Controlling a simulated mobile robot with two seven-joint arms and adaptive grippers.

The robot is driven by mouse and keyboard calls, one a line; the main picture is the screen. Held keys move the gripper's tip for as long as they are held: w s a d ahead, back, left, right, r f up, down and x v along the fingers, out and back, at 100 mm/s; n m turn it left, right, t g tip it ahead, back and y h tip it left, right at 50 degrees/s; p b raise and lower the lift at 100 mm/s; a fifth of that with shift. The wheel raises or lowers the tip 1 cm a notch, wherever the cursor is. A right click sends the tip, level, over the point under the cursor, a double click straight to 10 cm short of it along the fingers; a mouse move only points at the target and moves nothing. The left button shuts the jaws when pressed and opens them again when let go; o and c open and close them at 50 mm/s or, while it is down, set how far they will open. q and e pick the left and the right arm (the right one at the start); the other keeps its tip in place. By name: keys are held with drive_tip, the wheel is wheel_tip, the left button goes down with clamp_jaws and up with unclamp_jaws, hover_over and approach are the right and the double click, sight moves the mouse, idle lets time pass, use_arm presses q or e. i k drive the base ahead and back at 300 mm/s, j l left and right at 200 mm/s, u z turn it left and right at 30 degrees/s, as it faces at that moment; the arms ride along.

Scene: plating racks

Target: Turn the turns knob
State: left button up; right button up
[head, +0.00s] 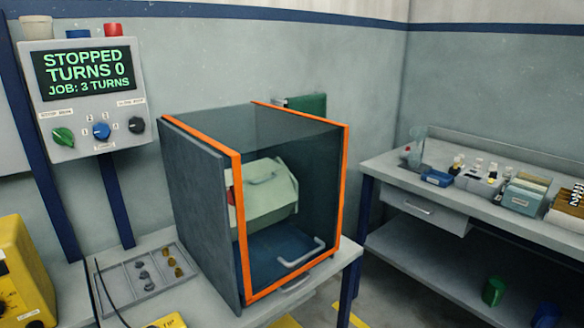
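A grey control box (92,100) hangs on the wall at the upper left. Its screen (85,74) reads "STOPPED", "TURNS 0", "JOB: 3 TURNS". A blue knob (102,131) sits low in the middle of the box, with small numbers around it. A green knob (63,138) is to its left and a black knob (137,125) to its right, each under a small label too blurred to read surely. The exact pointing of the blue knob is too small to tell. Neither of my grippers is in view.
A cabinet (201,170) with a clear, orange-edged front stands on the table, holding a pale green drum (268,196). A tray of small parts (150,290) lies to its left. A yellow unit (22,275) stands at lower left, a bench (400,174) at right.

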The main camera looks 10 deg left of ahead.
sight(100, 130)
drive_tip(key=u, duration=1.35)
